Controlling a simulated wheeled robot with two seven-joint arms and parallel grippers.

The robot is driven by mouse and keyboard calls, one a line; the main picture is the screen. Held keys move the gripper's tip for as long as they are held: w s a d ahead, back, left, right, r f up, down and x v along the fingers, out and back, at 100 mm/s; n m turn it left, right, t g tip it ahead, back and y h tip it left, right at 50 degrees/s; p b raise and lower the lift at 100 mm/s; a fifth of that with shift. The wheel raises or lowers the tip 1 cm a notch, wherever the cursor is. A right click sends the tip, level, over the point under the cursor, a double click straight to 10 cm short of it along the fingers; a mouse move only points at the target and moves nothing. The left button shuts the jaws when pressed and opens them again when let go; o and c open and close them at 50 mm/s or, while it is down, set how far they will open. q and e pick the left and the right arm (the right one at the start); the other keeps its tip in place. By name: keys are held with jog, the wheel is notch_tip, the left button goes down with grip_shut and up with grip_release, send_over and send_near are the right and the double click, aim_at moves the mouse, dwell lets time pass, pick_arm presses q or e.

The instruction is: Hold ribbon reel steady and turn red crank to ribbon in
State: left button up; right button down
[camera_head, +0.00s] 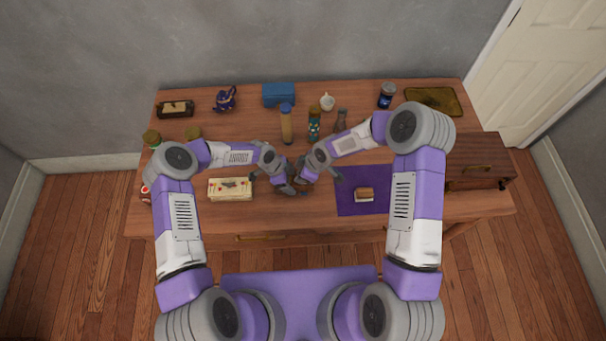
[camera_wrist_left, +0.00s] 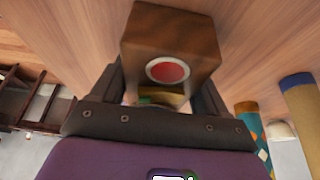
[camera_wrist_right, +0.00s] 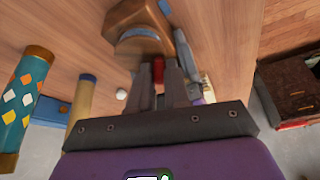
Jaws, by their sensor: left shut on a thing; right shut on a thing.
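The ribbon reel (camera_wrist_left: 170,30) is a wooden block with a red disc (camera_wrist_left: 168,70) on its face, between my left gripper's fingers (camera_wrist_left: 158,92). In the right wrist view the reel (camera_wrist_right: 138,25) shows as a wooden frame standing on the table. My right gripper (camera_wrist_right: 159,76) is shut on the small red crank handle (camera_wrist_right: 158,66) at the reel's side. In the head view my left gripper (camera_head: 288,189) and right gripper (camera_head: 312,177) are close together over the table, and they and the arms hide most of the reel.
A patterned bottle (camera_head: 314,127) and a yellow cylinder with a blue cap (camera_head: 286,127) stand just behind the grippers. A cream box (camera_head: 230,196) lies left, a purple mat (camera_head: 347,203) right. A wooden chest (camera_head: 480,155) is at the right end.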

jog(key=shift+a+m+t, duration=0.1)
jog(key=shift+m+t, duration=0.2)
jog(key=shift+m, duration=0.5)
jog(key=c, duration=1.1)
grip_release()
jog(key=shift+r, duration=0.1)
jog(key=v, duration=1.1)
jog(key=shift+s+r, duration=0.1)
jog(key=shift+r, duration=0.3)
